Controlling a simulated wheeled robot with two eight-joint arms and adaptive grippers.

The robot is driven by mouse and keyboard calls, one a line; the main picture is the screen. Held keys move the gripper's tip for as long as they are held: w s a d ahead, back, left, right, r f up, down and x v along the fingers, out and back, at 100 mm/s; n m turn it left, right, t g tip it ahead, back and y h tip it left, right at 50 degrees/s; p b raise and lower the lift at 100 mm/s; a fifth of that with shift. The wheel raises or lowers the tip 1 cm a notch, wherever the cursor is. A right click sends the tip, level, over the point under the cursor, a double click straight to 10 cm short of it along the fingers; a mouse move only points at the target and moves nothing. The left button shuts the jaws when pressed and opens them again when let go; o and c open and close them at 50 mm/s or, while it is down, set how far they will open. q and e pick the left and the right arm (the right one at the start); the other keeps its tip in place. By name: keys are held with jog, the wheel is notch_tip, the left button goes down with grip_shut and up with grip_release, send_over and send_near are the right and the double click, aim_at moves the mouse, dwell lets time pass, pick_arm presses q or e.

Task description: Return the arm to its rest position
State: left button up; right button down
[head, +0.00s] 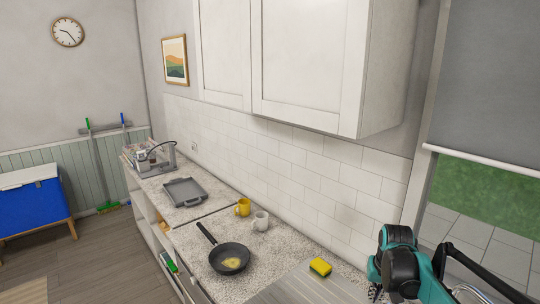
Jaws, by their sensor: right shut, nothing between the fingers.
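My right arm, teal and black, stands at the lower right corner in the head view. My right gripper (374,290) shows only in small part at the lower edge, beside the black wrist joint. Its fingers are shut with nothing between them. It is near the right end of the counter (225,278), apart from the things on it. My left gripper is out of view.
A frying pan (229,257) with yellowish food, a yellow-green sponge (320,267), a yellow mug (242,207), a white mug (261,220) and a grey tray (184,191) stand on the counter. A wall cabinet (305,60) hangs above. A blue cooler (30,205) stands left.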

jog(key=s+a+f+n+t+b, duration=0.1)
jog(key=s+a+f+b, duration=0.3)
jog(key=s, duration=0.3)
jog(key=s+a+f+t+b, duration=0.2)
jog(key=s+a+f+b, duration=0.2)
jog(key=s+f+b, duration=0.2)
jog(key=s+a+f+n+t+b, duration=0.1)
jog(key=s+a+f+b, duration=0.3)
jog(key=s, duration=0.4)
notch_tip(320, 180, down, 3)
jog(key=shift+s+r+n+t+y+b, duration=0.2)
jog(key=shift+s+n+t+y+b, duration=0.1)
jog(key=shift+t+b, duration=0.15)
